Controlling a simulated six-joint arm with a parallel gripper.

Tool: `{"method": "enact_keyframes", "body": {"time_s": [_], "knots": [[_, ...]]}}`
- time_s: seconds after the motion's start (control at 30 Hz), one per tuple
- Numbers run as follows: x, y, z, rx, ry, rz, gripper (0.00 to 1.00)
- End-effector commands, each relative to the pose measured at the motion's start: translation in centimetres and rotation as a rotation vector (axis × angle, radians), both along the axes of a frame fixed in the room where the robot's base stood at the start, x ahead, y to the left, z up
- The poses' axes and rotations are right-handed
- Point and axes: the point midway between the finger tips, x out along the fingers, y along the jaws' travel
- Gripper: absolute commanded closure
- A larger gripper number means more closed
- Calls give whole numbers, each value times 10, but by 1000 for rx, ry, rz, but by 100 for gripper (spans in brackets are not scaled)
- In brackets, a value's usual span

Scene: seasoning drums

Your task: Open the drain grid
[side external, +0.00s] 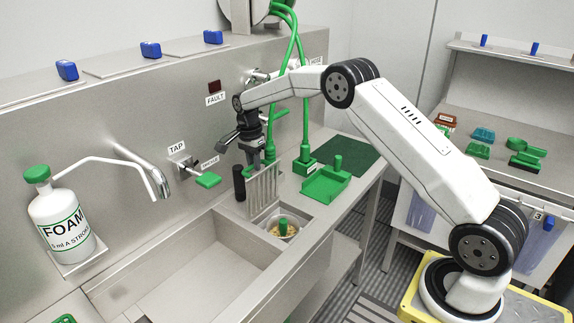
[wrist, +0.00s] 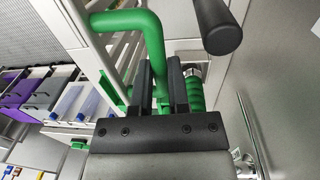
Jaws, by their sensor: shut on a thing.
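The drain grid (side external: 262,188) is a pale metal grille with bars. It stands up on edge, close to vertical, beside the drain opening at the right end of the sink. In the wrist view its bars (wrist: 88,28) show at upper left, with a bent green handle (wrist: 152,40) reaching between my fingers. My gripper (side external: 266,157) is above the grid's top edge and shut on the green handle. In the wrist view my gripper's two dark fingers (wrist: 161,88) stand on either side of it. In the drain opening sits a round strainer (side external: 296,231) with yellowish bits and a green knob.
A black upright cylinder (side external: 239,183) stands just left of the grid. A green tap lever (side external: 208,180) and the sink basin (side external: 185,270) lie farther left. A green scoop-like tray (side external: 326,184) and green hoses (side external: 305,120) are to the right.

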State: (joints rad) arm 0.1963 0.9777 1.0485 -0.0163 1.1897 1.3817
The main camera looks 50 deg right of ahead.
Motion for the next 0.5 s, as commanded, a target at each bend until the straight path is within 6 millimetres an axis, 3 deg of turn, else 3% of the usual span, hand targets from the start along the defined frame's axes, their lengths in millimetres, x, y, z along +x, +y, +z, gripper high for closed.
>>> {"method": "enact_keyframes", "body": {"time_s": [0.5], "knots": [[13,2,-9,3,111,2,100]]}}
